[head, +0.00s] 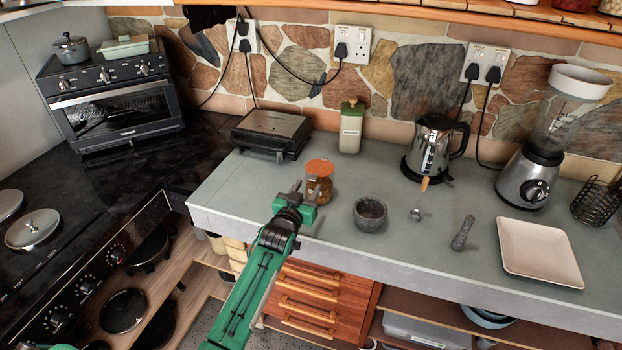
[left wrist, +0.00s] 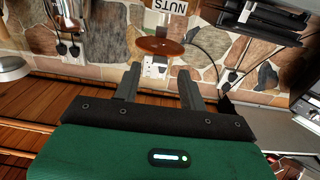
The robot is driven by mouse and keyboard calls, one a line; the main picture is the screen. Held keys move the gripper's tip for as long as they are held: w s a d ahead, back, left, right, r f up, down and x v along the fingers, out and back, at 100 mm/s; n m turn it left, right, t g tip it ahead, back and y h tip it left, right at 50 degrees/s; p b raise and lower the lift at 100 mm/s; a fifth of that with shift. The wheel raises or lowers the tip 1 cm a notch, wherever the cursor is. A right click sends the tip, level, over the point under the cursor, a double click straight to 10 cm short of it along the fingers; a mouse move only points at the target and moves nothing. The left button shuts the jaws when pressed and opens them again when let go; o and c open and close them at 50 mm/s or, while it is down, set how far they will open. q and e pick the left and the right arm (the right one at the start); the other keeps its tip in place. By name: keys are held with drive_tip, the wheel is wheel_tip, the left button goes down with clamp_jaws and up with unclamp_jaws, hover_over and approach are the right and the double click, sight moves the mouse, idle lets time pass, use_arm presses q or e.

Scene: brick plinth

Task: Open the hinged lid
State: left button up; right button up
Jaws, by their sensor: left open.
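A glass jar (head: 318,187) with a flat orange-red lid (head: 320,167) stands near the left end of the grey counter (head: 345,235). The lid looks seated on the jar; I cannot make out a hinge. My left gripper (head: 303,188) is open, just left of the jar and partly in front of it. In the left wrist view, which is upside down, the brown disc of the lid (left wrist: 160,46) shows beyond the open, empty fingers (left wrist: 160,82). A "NUTS" label (left wrist: 172,3) shows there on the jar. My right gripper is not in view.
A sandwich press (head: 272,133) and a green-white canister (head: 351,127) stand behind the jar. A stone mortar (head: 370,215), kettle (head: 434,148), pestle (head: 463,233), square plate (head: 539,252) and blender (head: 540,165) are to the right. The counter's front left is clear.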

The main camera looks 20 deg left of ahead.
sight(312, 180)
use_arm(q)
drive_tip(key=shift+w+d+p, duration=0.15)
drive_tip(key=shift+w+p, duration=0.2)
drive_tip(key=shift+w, duration=1.6)
clamp_jaws()
